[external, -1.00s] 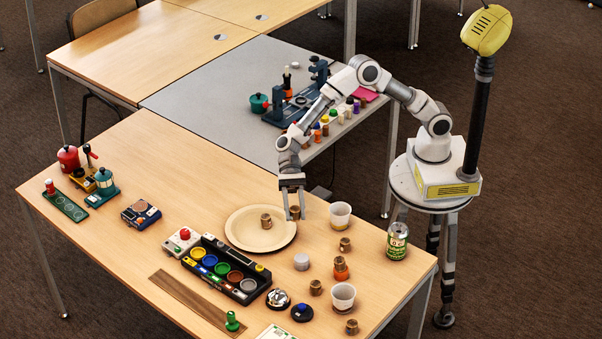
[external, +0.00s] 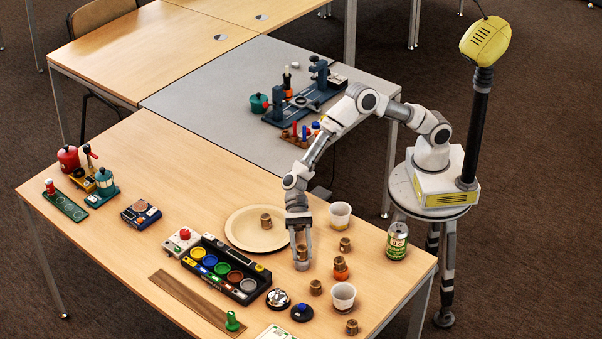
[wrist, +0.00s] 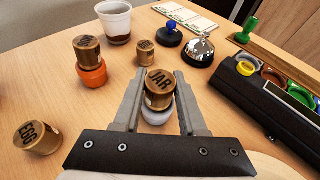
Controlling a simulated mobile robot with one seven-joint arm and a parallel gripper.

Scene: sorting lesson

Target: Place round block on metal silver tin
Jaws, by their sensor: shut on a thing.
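My gripper (external: 302,262) points down over the wooden table and is shut on a brown round block (external: 302,252). The wrist view shows the block (wrist: 160,81) between the two fingers, its top lettered JAR. The metal silver tin (external: 302,266) is directly under the block, between the fingertips. In the wrist view, part of the tin (wrist: 157,117) shows below the block. I cannot tell whether the block touches the tin.
An orange tin (external: 341,275) bearing a brown block stands to the right. White cups (external: 340,215) (external: 343,297) and loose brown blocks (external: 316,287) surround it. A round plate (external: 240,236) with one block lies behind left. A black paint tray (external: 220,285) is left.

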